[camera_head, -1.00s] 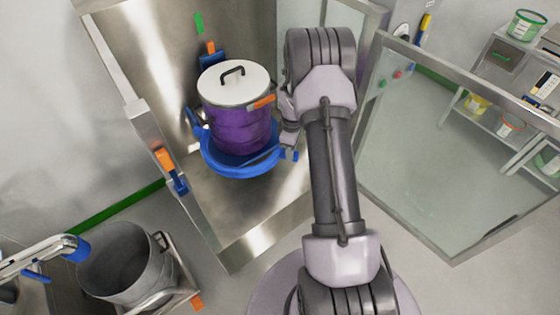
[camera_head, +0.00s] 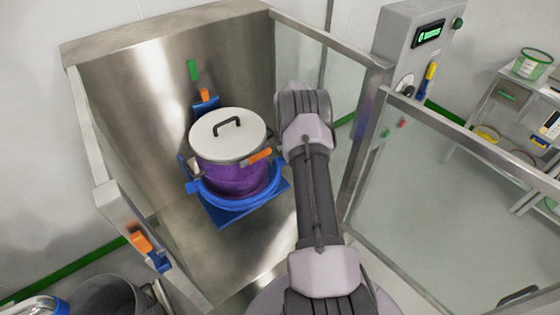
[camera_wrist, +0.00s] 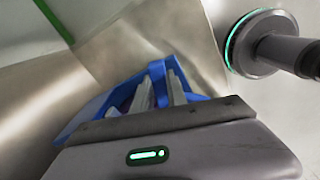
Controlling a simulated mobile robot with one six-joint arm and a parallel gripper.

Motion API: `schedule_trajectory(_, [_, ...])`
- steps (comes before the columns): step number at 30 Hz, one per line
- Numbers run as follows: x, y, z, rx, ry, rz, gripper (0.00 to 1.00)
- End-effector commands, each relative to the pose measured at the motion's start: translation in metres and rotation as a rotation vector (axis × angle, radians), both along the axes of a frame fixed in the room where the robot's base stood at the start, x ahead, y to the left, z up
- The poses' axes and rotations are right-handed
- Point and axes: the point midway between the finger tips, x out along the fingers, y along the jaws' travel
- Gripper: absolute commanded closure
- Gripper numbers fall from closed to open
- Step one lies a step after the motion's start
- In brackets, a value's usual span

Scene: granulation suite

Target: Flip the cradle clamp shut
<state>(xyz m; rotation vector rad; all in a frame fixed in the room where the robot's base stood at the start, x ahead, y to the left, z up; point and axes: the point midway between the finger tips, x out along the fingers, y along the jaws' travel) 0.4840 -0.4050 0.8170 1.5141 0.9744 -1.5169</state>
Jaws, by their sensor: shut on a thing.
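A purple drum (camera_head: 232,180) with a white lid (camera_head: 226,136) and black lid handle stands in a blue cradle (camera_head: 228,213) inside the steel enclosure. A blue curved band wraps the front of the drum low down, and it looks close to the drum wall. In the wrist view my gripper (camera_wrist: 157,92) has its two grey fingers close together on a blue part of the cradle clamp (camera_wrist: 157,70). More blue shows on both sides of the fingers. In the head view my forearm stands right of the drum and hides the fingers. The clamp's latch end cannot be made out.
An orange-and-blue latch (camera_head: 143,243) sits on the enclosure's left front edge. A glass door (camera_head: 455,205) stands open at right, below a control box (camera_head: 418,45) with a green display. A grey bin (camera_head: 105,297) stands front left. Shelves with tubs are far right.

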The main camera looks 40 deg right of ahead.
Motion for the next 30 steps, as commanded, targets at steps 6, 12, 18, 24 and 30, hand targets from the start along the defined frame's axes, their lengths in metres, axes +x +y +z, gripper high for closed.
schedule_trajectory(6, [-0.0001,-0.0059,-0.0001,0.003,-0.001,0.012,1.0])
schedule_trajectory(12, [-0.0001,-0.0062,0.0001,0.003,0.0,0.013,1.0])
schedule_trajectory(18, [-0.0001,-0.006,0.0001,0.003,0.0,0.013,0.76])
schedule_trajectory(24, [-0.0004,-0.0065,0.0001,0.002,0.0,0.013,0.6])
schedule_trajectory(30, [-0.0005,-0.0068,0.0021,0.001,0.0,0.013,0.6])
